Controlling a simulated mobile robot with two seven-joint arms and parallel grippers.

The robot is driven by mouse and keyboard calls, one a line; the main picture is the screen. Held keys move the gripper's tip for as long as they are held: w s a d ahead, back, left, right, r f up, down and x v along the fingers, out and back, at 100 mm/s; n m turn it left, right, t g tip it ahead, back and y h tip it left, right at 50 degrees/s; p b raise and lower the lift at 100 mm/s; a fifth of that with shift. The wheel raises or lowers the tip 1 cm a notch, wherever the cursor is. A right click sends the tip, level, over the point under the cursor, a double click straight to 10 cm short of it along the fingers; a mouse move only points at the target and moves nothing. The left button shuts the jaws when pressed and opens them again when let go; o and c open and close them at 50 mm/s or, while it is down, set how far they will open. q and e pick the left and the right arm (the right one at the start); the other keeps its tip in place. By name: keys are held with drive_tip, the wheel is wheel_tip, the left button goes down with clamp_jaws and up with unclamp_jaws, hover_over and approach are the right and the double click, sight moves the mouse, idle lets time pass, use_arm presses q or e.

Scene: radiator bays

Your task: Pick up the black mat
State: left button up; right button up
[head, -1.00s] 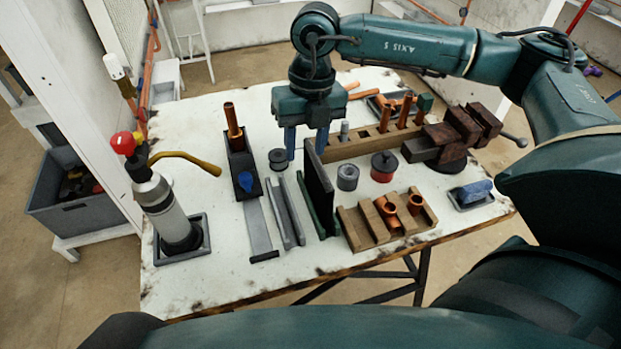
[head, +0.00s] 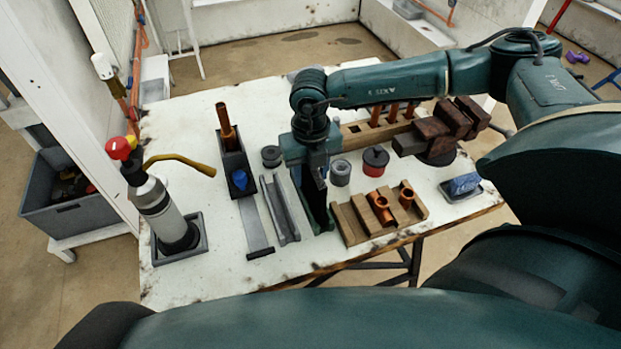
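The black mat (head: 316,204) stands on edge in a narrow dark green holder on the white bench, near the middle of the head view. My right gripper (head: 314,178) points down at the mat's upper part and hides its top edge. Its fingers are mostly lost against the dark mat, so I cannot tell whether they are closed on it or only around it. The mat still appears to be low in its holder. My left gripper is out of view.
Grey channel pieces (head: 280,208) stand close left of the mat. A wooden block with copper fittings (head: 362,218) is close right. Behind are grey (head: 340,173) and red-black (head: 375,161) round pieces and a vise (head: 437,133). A torch (head: 155,205) stands left.

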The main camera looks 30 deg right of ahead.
drive_tip(key=shift+f, duration=0.8)
drive_tip(key=shift+c, duration=0.3)
clamp_jaws()
